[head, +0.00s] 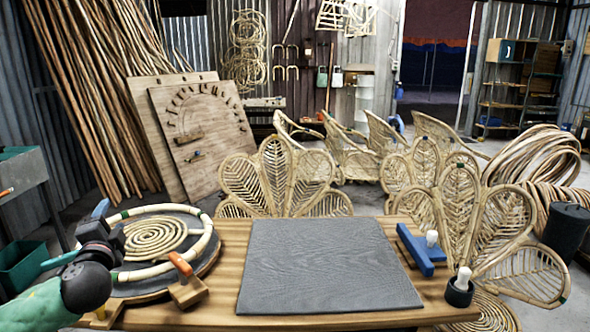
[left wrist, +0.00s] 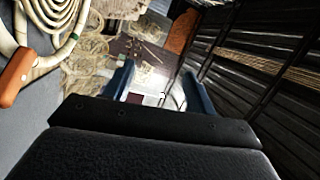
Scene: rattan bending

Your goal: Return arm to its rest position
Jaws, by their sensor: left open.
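My left gripper (head: 80,234) is at the left end of the workbench, beside the left edge of the round bending board. In the left wrist view its two blue fingers (left wrist: 157,85) stand wide apart with nothing between them. A pale rattan ring (head: 205,243) with green bands lies on the round board (head: 208,264), around a flat rattan spiral (head: 155,238). Part of the ring's left side is hidden behind my gripper. The spiral also shows at upper left in the left wrist view (left wrist: 52,12). My right gripper is in neither view.
An orange-handled wooden clamp (head: 187,287) sits at the board's front right. A bare grey mat (head: 325,265) covers the workbench middle. A blue tool (head: 415,250) and a black cup with a white top (head: 460,288) stand at right. Rattan chairs (head: 280,180) stand behind.

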